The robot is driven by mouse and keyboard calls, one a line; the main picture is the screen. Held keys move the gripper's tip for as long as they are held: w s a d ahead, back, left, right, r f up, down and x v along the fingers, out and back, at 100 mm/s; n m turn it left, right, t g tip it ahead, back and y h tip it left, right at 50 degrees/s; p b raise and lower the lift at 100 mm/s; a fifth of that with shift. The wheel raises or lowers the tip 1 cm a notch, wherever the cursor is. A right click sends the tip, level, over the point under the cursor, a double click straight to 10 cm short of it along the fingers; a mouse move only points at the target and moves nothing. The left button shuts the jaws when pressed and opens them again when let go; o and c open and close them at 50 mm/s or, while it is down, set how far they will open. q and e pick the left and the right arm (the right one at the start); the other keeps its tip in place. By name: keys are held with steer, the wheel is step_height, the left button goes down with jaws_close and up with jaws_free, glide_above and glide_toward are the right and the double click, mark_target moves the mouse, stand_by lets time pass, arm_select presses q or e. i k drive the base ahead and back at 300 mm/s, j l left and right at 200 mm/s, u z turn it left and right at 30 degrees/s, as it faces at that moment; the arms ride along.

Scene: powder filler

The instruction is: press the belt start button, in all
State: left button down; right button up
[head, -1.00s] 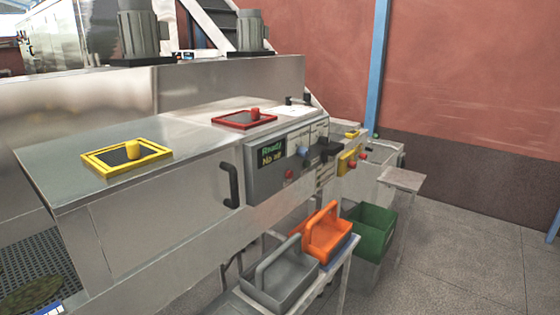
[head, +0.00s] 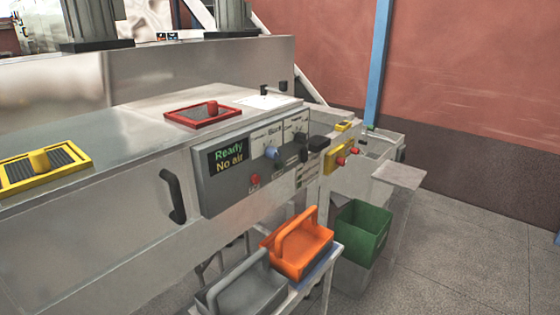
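A grey control panel (head: 225,190) is on the front of the steel machine in the head view. Its small screen (head: 228,156) reads "Ready" and "No air". The panel carries a blue knob (head: 271,153), a red button (head: 255,181) and dark parts at its right end. A yellow box (head: 333,163) with red buttons (head: 341,161) is mounted to the right of the panel. I cannot read which control is the belt start button. Neither of my grippers shows in the head view.
A red-framed hatch (head: 202,115) and a yellow-framed hatch (head: 44,166) are on the machine top. A black handle (head: 173,196) sticks out in front. Below stand an orange tote (head: 299,258), a grey tote (head: 245,294) and a green bin (head: 363,228). Floor at the right is clear.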

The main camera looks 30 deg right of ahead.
mark_target(279, 166)
steer(key=i+l, duration=0.1)
steer(key=l, duration=0.25)
steer(key=i+l+u, duration=0.1)
steer(key=l, duration=0.65)
steer(key=i+l, duration=0.1)
steer(key=l, duration=0.4)
steer(key=i+l, duration=0.15)
steer(key=l, duration=0.35)
steer(key=i+l, duration=0.1)
steer(key=l, duration=0.4)
steer(key=i+l+u, duration=0.1)
steer(key=l, duration=0.4)
steer(key=i+l, duration=0.15)
steer(key=l, duration=0.35)
